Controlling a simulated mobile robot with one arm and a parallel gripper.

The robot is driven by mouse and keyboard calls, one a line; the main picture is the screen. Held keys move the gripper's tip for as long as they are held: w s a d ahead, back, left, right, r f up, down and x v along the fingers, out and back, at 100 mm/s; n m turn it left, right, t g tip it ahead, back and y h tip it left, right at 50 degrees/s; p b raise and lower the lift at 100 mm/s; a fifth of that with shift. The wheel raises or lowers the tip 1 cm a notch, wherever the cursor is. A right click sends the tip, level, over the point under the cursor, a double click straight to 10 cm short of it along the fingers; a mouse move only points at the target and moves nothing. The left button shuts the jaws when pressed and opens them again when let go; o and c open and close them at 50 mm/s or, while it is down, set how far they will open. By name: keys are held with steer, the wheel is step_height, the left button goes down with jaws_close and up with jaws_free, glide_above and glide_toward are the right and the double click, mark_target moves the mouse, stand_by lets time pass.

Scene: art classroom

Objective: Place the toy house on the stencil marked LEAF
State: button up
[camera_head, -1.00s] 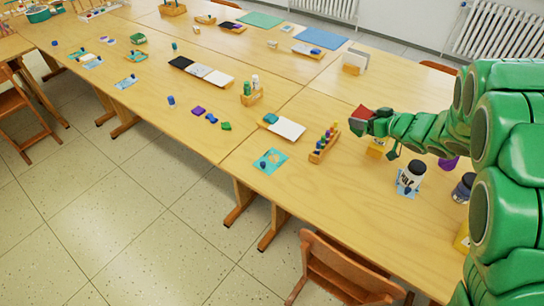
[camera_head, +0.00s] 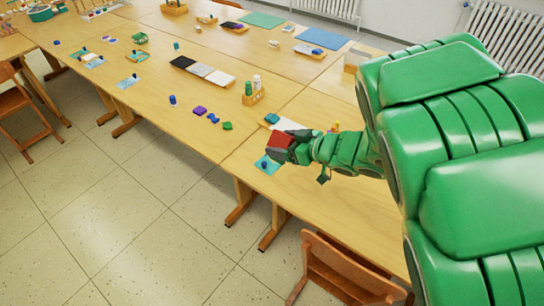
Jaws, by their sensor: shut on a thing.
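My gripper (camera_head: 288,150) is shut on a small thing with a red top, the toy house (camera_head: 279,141). It holds it in the air over the near part of the table, in front of a teal stencil card (camera_head: 261,160). The card has a small dark blue thing on it and is partly hidden by the gripper. More light blue-teal cards lie far left on the table, one of them here (camera_head: 123,84). No lettering on any card is readable, so I cannot tell which is marked LEAF.
A bottle rack (camera_head: 257,98), a purple block (camera_head: 199,110), a green block (camera_head: 227,126) and black, grey and white panels (camera_head: 202,73) are on the long wooden table (camera_head: 165,75). A chair (camera_head: 340,268) stands at the near edge. My arm hides the right side.

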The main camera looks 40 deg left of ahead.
steer(key=shift+s+f, duration=0.15)
steer(key=shift+f, duration=2.1)
steer(key=shift+a+f, duration=0.15)
steer(key=shift+f, duration=0.15)
steer(key=shift+w+a+f, duration=2.35)
steer(key=shift+a+f, duration=0.1)
steer(key=shift+a, duration=0.05)
steer(key=shift+w+a+f, duration=2.35)
steer(key=shift+a+f, duration=0.1)
steer(key=shift+a, duration=0.05)
steer(key=shift+f, duration=1.55)
steer(key=shift+f, duration=0.15)
steer(key=o, duration=1.1)
steer(key=shift+c, duration=0.2)
